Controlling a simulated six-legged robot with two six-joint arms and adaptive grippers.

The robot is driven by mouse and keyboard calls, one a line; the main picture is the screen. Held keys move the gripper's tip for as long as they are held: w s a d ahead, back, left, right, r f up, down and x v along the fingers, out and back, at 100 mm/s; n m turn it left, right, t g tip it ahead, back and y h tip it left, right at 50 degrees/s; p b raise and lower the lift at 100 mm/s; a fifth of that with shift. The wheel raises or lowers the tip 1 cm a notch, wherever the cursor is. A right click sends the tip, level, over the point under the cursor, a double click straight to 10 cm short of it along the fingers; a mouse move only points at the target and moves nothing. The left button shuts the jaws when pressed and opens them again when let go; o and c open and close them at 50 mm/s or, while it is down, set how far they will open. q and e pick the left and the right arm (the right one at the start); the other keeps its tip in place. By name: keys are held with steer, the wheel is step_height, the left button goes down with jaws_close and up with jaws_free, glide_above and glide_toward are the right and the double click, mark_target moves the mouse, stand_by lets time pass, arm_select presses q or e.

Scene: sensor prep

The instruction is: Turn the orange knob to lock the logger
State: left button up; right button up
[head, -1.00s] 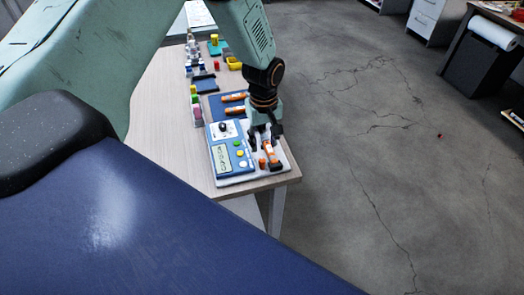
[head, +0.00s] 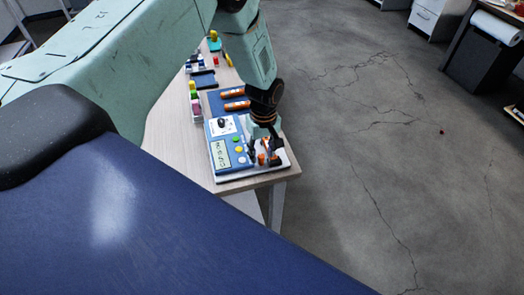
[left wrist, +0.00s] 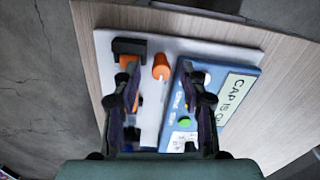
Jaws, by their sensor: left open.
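The logger (head: 218,140) is a blue panel with a label, a dark dial and coloured buttons, on a white base at the table's near end. It also shows in the left wrist view (left wrist: 200,75). The small upright orange knob (head: 262,159) stands on the white base beside the panel; in the left wrist view it (left wrist: 161,66) is ahead, between the finger lines. An orange piece with a black end block (left wrist: 130,47) lies beside it, partly hidden by a finger. My left gripper (head: 263,149) is open, pointing down close over the knob; contact cannot be told. My right gripper is not in view.
Two orange cylinders (head: 233,98) lie on a blue mat behind the logger. Several small coloured items and a dark blue tray (head: 204,81) stand farther along the wooden table (head: 175,130). The floor to the right is mostly clear.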

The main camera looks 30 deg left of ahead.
arm_select(q)
steer(key=shift+s, duration=0.1)
steer(key=shift+a, duration=0.1)
steer(key=shift+c, duration=0.6)
steer(key=c, duration=0.6)
jaws_close()
